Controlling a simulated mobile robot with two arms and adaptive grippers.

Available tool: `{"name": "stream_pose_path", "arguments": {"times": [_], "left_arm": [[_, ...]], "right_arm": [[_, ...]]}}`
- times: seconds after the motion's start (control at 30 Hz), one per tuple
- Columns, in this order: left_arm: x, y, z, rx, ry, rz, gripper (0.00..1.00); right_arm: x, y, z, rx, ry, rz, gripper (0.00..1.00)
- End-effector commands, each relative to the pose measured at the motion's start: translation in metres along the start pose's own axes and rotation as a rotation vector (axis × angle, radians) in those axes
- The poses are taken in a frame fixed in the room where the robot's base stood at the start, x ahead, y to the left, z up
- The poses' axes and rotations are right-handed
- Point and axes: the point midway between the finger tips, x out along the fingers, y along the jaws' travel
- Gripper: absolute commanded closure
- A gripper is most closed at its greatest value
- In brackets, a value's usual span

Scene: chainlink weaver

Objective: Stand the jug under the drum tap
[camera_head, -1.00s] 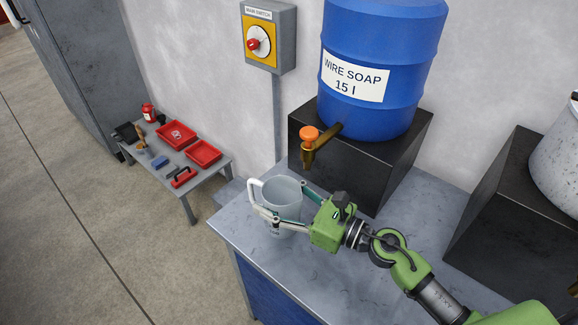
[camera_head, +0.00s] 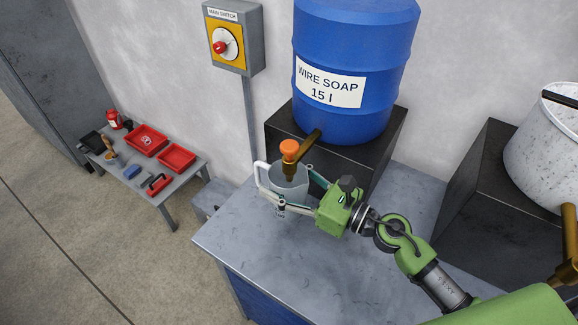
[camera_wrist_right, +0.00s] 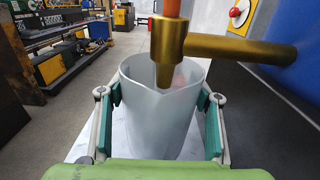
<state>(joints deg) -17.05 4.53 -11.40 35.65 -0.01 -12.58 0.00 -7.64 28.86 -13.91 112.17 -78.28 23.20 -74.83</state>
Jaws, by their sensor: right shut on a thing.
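The pale grey jug (camera_head: 290,202) is upright at the bench's left end, its white handle pointing left. My right gripper (camera_head: 293,190) is shut around its sides; both fingers also show in the wrist view (camera_wrist_right: 160,118). The brass drum tap (camera_head: 305,153) with its orange knob (camera_head: 289,149) comes from the blue drum (camera_head: 352,107). In both views the tap's nozzle overlaps the jug's mouth (camera_wrist_right: 185,82). I cannot tell whether the jug's base touches the bench. My left gripper is not in view.
The drum stands on a black block (camera_head: 388,140) against the wall. The grey bench (camera_head: 255,250) is clear in front. A white pot (camera_head: 550,150) with a brass tap stands on another block at right. A low table (camera_head: 135,180) with red trays is at left.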

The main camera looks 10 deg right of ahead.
Motion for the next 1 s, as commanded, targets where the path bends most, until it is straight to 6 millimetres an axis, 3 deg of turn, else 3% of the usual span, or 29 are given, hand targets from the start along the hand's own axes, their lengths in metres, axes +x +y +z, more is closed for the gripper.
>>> {"name": "stream_pose_path", "arguments": {"times": [0.27, 0.73, 1.0], "left_arm": [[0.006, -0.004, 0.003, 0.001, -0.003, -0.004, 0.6], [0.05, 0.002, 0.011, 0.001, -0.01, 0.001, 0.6], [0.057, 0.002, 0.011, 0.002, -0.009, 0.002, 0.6]], "right_arm": [[0.0, 0.0, -0.007, 0.001, -0.001, 0.0, 0.66], [0.0, 0.0, -0.056, 0.0, -0.001, -0.001, 0.66], [0.0, 0.0, -0.065, 0.0, -0.001, 0.0, 0.66]]}}
